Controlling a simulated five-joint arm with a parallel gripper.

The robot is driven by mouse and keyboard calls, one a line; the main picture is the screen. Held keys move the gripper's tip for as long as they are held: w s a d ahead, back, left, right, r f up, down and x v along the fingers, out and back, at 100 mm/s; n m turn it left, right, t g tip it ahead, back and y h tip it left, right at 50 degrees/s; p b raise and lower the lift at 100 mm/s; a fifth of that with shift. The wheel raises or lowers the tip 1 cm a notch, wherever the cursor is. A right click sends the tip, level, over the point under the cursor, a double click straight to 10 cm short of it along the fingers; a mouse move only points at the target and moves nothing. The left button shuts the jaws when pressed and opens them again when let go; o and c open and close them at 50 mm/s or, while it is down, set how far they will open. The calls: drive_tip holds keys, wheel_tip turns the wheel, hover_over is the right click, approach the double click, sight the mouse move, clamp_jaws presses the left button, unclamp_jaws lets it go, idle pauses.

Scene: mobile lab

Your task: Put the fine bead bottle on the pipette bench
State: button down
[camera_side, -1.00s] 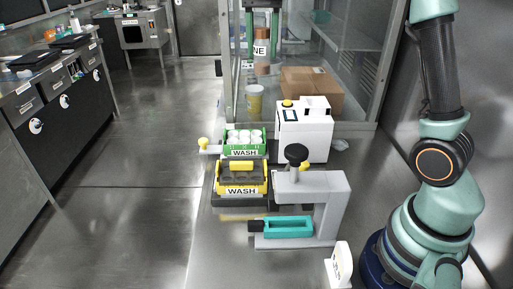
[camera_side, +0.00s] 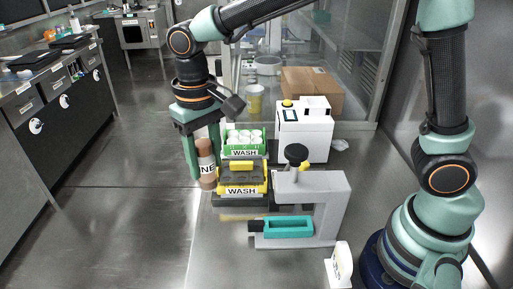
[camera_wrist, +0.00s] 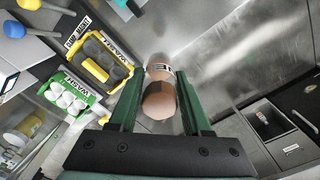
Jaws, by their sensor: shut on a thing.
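The fine bead bottle (camera_side: 206,172) is brown with a white label on which "NE" shows. My gripper (camera_side: 204,150) is shut on it, with the fingers pointing down on either side. It hangs upright just left of the green and yellow wash racks in the side view. In the wrist view the bottle's rounded brown top (camera_wrist: 159,101) sits between my green fingers (camera_wrist: 158,88), with bare shiny floor beyond. No surface is marked as the pipette bench, so I cannot tell which one it is.
The green wash rack (camera_side: 243,152) with white-capped items and the yellow wash rack (camera_side: 241,190) stand close right of the bottle. A grey clamp stand (camera_side: 330,195), a white device (camera_side: 304,137) and the glass cabinet (camera_side: 352,60) are farther right. A drawer bench (camera_side: 75,115) lines the left.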

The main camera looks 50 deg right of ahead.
wheel_tip(320, 180, down, 15)
drive_tip(key=shift+r, duration=0.1)
idle(0.3)
drive_tip(key=shift+c, duration=1.8)
unclamp_jaws()
wheel_tip(320, 180, up, 12)
drive_tip(key=shift+f, duration=0.1)
drive_tip(key=s+d+r+t, duration=0.2)
drive_tip(key=s+d+r, duration=0.2)
drive_tip(key=d, duration=0.5)
drive_tip(key=s+d+r+t, duration=0.3)
drive_tip(key=s+d+r, duration=0.1)
drive_tip(key=d, duration=0.6)
drive_tip(key=shift+d+r+t, duration=0.15)
drive_tip(key=shift+r+t, duration=0.15)
drive_tip(key=shift+r, duration=0.25)
